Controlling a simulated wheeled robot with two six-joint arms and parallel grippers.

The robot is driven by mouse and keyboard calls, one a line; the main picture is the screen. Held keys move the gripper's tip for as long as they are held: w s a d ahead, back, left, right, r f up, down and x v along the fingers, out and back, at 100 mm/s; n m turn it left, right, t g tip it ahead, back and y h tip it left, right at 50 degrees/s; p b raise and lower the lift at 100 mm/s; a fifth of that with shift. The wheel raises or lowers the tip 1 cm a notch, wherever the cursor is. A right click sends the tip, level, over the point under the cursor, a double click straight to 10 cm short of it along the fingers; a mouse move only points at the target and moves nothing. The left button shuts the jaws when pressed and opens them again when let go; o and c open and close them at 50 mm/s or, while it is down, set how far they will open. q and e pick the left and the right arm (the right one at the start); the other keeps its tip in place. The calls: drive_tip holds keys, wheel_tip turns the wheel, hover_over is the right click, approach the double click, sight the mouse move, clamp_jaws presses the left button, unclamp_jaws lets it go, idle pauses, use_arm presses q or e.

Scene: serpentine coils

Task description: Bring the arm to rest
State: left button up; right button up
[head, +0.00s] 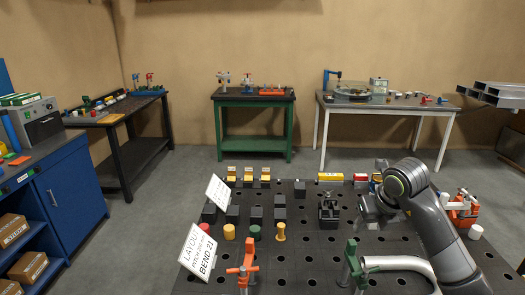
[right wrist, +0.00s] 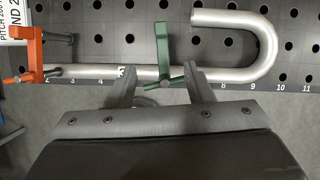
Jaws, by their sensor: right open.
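My right arm comes in from the right in the head view, and its gripper (head: 372,207) hangs above the dark perforated table (head: 320,250). In the right wrist view the two fingers of my right gripper (right wrist: 160,72) are spread apart with nothing held between them. Beyond the fingertips lies a silvery bent tube (right wrist: 265,62) with a U-bend at the right; it also shows in the head view (head: 405,262). A green clamp (right wrist: 162,45) and an orange clamp (right wrist: 27,55) are at the tube's straight run. My left gripper is not in view.
Black blocks (head: 255,214), yellow posts (head: 280,232) and a black fixture (head: 329,207) stand on the table. A white sign (head: 197,252) leans at its left. An orange device (head: 462,210) stands right of my arm. Benches line the far wall.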

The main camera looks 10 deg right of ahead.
drive_tip(key=s+a+n+t+y, duration=0.1)
drive_tip(key=a+n+t+y, duration=0.2)
drive_tip(key=a+y, duration=1)
drive_tip(key=s+a+r+m+t+y, duration=0.4)
drive_tip(key=a+r+m+t, duration=0.1)
drive_tip(key=r+t, duration=0.25)
drive_tip(key=s+d+f+m+t+h, duration=0.25)
drive_tip(key=d+m+t+h, duration=0.7)
drive_tip(key=m+h, duration=0.9)
drive_tip(key=s+d+f+m+g+h, duration=0.55)
drive_tip(key=d+f+m+g, duration=0.25)
drive_tip(key=f+m+g, duration=0.3)
drive_tip(key=s+a+f+m+g+y, duration=0.25)
drive_tip(key=s+f+g, duration=0.25)
drive_tip(key=s+f, duration=0.4)
drive_tip(key=s+a+f+m+g+y, duration=0.1)
drive_tip(key=s+a+f+g+y, duration=0.35)
drive_tip(key=s+f, duration=0.45)
wheel_tip(320, 180, down, 26)
drive_tip(key=s+d+g+b, duration=0.1)
drive_tip(key=d+g+b, duration=0.1)
drive_tip(key=b, duration=0.1)
drive_tip(key=s+a+f+b, duration=0.1)
drive_tip(key=s+f+b, duration=0.1)
drive_tip(key=s+f, duration=1.3)
wheel_tip(320, 180, down, 3)
drive_tip(key=shift+f+g+b, duration=0.15)
drive_tip(key=shift+g+b, duration=0.2)
drive_tip(key=shift+g, duration=0.1)
